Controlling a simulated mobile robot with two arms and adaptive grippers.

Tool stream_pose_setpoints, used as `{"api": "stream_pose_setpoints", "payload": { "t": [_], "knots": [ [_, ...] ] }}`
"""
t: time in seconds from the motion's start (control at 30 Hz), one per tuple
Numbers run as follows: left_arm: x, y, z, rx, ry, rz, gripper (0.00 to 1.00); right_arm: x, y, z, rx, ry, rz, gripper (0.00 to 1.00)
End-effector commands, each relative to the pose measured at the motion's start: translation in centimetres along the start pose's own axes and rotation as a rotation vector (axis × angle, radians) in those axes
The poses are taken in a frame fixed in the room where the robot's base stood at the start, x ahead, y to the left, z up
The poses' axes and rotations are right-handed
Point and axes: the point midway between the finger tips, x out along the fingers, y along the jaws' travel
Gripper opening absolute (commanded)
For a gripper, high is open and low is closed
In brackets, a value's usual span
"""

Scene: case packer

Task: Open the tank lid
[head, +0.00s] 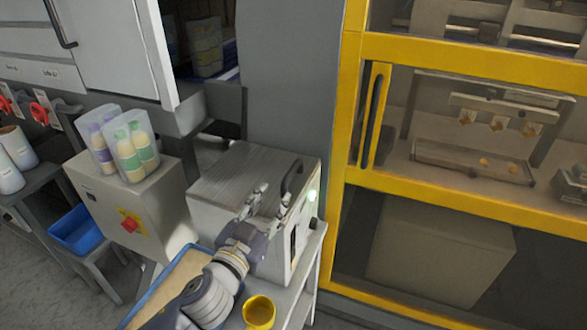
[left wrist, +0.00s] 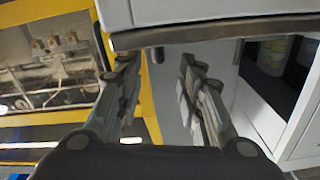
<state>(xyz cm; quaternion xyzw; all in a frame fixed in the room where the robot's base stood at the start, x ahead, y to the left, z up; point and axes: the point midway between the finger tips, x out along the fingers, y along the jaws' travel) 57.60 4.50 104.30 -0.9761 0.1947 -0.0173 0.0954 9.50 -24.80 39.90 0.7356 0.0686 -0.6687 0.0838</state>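The tank (head: 262,235) is a pale box with a grey, streaked lid (head: 240,172) that lies flat and closed on top. A dark curved handle (head: 292,178) stands at the lid's right edge. My left gripper (head: 270,198) is open and empty, over the front right part of the tank, with its fingers just left of and in front of the handle. In the left wrist view, the two fingers (left wrist: 160,75) are spread with nothing between them. A pale box with a dark edge (left wrist: 225,27) lies beyond their tips; I cannot tell which part it is. My right gripper is not in view.
A yellow-framed machine (head: 350,150) stands close on the right. A grey control box (head: 135,205) carrying bottles in clear packs (head: 135,148) is on the left. A yellow cup (head: 259,313) and a blue-rimmed tray (head: 185,270) are in front, and a blue bin (head: 75,230) is lower left.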

Motion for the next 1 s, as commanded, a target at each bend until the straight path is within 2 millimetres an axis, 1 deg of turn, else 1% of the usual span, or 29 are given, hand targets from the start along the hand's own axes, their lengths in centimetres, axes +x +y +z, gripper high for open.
{"api": "stream_pose_setpoints", "payload": {
  "t": [0.17, 0.33, 0.43, 0.6, 0.8, 1.0],
  "knots": [
    [1.9, 0.0, -0.3, 0.001, 0.002, 0.001, 0.35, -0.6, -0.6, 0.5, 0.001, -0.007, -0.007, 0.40],
    [4.6, 0.0, -0.3, 0.001, 0.001, 0.000, 0.35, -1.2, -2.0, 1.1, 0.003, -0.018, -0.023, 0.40],
    [6.2, 0.0, -0.3, 0.001, 0.001, -0.001, 0.35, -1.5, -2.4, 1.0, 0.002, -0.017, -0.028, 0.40],
    [8.4, 0.0, -0.2, 0.001, 0.001, 0.001, 0.35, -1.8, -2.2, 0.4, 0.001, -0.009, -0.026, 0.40],
    [10.1, 0.0, -0.1, 0.001, 0.001, 0.000, 0.35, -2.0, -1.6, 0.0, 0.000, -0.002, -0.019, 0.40],
    [10.6, 0.0, 0.0, 0.000, 0.000, 0.001, 0.35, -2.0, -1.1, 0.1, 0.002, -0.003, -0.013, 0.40]
  ]
}}
